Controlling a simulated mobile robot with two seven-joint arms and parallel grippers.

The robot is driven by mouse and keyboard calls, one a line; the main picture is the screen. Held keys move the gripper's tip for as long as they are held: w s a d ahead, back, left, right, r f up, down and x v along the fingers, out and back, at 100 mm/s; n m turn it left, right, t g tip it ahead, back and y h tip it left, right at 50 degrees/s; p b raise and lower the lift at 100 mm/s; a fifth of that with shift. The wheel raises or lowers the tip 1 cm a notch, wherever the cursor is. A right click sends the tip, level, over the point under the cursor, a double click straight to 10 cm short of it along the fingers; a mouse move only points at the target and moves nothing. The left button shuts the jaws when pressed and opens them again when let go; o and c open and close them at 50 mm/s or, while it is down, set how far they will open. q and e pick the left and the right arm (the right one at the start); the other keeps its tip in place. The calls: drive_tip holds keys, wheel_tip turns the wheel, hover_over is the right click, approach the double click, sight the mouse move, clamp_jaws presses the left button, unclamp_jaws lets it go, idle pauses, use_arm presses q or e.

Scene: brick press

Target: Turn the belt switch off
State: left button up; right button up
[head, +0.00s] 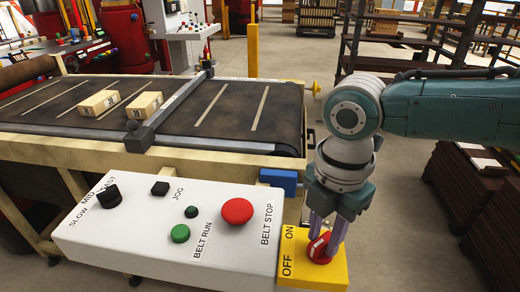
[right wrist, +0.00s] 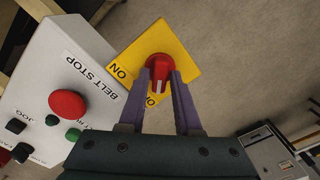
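The belt switch is a red rotary knob (head: 319,248) on a yellow plate (head: 323,272) at the right end of the white control box. The plate carries the words ON and OFF at its left side. My right gripper (head: 326,240) reaches down over the knob. In the right wrist view the knob (right wrist: 158,68) sits between the two purple fingertips (right wrist: 161,78), which appear to press on its handle from both sides. The fingers partly hide the knob, and I cannot tell which label it points to. My left gripper is not in view.
The white control box (head: 150,235) has a red BELT STOP button (head: 237,211), a green BELT RUN button (head: 180,233) and black knobs close by. Behind it, a conveyor belt (head: 215,110) carries light blocks (head: 144,105). A blue block (head: 278,181) is near my right gripper.

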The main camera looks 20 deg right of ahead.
sight(323, 240)
drive_tip(key=shift+o, duration=1.3)
wheel_tip(323, 240, up, 10)
drive_tip(key=shift+f, duration=0.1)
